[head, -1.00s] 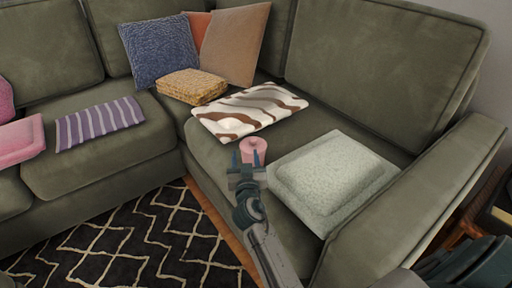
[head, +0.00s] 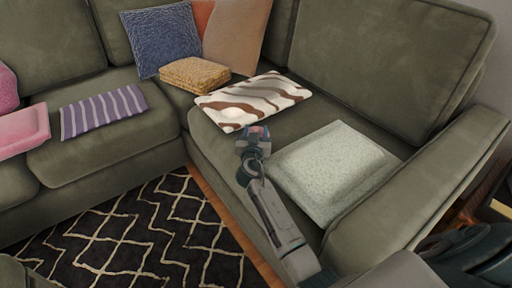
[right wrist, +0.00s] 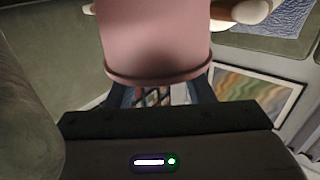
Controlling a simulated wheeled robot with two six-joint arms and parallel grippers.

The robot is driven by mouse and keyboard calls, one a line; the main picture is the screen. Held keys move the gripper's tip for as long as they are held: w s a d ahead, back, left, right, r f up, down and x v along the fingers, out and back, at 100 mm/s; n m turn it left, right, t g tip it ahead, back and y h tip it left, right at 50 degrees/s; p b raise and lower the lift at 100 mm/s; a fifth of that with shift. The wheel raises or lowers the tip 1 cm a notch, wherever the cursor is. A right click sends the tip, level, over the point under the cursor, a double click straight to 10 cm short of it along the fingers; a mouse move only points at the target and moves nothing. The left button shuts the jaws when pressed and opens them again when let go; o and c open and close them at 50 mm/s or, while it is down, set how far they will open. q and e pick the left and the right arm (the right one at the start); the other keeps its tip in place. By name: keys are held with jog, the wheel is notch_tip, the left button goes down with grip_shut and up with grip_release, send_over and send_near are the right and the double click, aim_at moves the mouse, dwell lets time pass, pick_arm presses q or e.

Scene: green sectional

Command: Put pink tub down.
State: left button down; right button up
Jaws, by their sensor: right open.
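The pink tub shows large in the right wrist view (right wrist: 155,40), with its darker rim towards the gripper body. In the head view only a small pink patch of the tub (head: 261,131) shows, mostly hidden by my right gripper. My right gripper (head: 255,132) is open, with its fingers on either side of the tub, over the front of the right-hand sofa seat. I cannot tell whether the tub touches the seat. My left gripper is not in view.
A pale green cushion (head: 335,172) lies right of the gripper. A brown-and-white patterned cushion (head: 250,100) lies just behind it. A folded tan blanket (head: 195,75) is further back. The sofa's right armrest (head: 425,185) rises at the right. Bare seat shows between the cushions.

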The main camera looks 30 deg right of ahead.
jog(key=shift+w+d, duration=0.3)
jog(key=shift+w, duration=0.15)
grip_shut()
